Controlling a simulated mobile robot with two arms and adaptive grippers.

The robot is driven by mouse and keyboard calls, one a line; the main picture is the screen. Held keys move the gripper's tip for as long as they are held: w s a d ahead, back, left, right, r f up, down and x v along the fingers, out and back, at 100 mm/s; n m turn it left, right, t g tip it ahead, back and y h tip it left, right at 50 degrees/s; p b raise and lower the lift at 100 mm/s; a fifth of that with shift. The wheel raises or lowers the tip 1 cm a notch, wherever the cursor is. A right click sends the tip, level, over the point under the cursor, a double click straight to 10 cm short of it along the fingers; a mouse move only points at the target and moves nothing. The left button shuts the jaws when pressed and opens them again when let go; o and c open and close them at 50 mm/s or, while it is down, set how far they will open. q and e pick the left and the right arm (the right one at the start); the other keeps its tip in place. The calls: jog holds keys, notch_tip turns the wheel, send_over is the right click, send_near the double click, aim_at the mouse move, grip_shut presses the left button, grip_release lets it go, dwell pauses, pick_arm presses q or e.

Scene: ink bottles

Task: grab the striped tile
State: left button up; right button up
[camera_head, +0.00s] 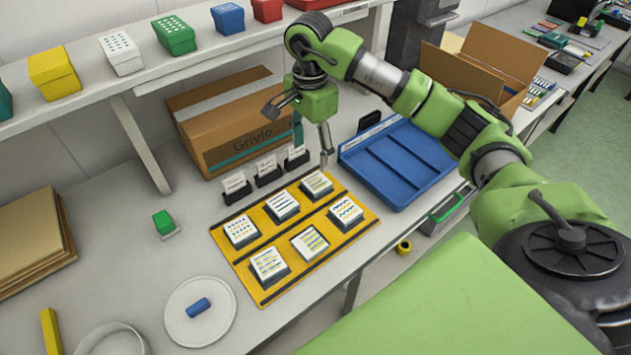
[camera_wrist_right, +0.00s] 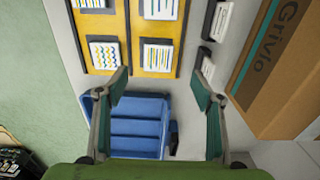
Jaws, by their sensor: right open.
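Several white patterned tiles lie in two rows on a yellow mat (camera_head: 235,263). One tile in the near row has blue and yellow stripes (camera_head: 309,242); part of it shows at the top edge of the wrist view (camera_wrist_right: 92,3). Two far-row tiles also show lines: the middle one (camera_head: 282,205) and the right one (camera_head: 317,184), which is also in the wrist view (camera_wrist_right: 157,57). A wavy-patterned tile (camera_head: 345,212) sits at the near right. My right gripper (camera_head: 303,128) is open and empty, above and behind the mat's far right end. My left gripper is not in view.
Small black holders with white cards (camera_head: 268,170) stand behind the mat. A cardboard box (camera_head: 230,125) stands behind them. A blue tray (camera_head: 400,165) lies to the right. A white plate (camera_head: 185,325) with a blue piece (camera_head: 198,307) lies at the near left.

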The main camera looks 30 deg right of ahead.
send_over(311, 185)
jog(key=f, duration=0.4)
jog(key=shift+w+d+f+p, duration=0.15)
jog(key=shift+d+f+p, duration=0.1)
jog(key=shift+f+p, duration=0.1)
jog(key=f, duration=0.1)
jog(key=f+p, duration=0.1)
jog(key=f, duration=0.1)
jog(key=f+p, duration=0.1)
jog(key=shift+s+a+f, duration=0.2)
jog(key=shift+a+f, duration=0.1)
jog(key=shift+f, duration=0.4)
jog(key=c, duration=1.2)
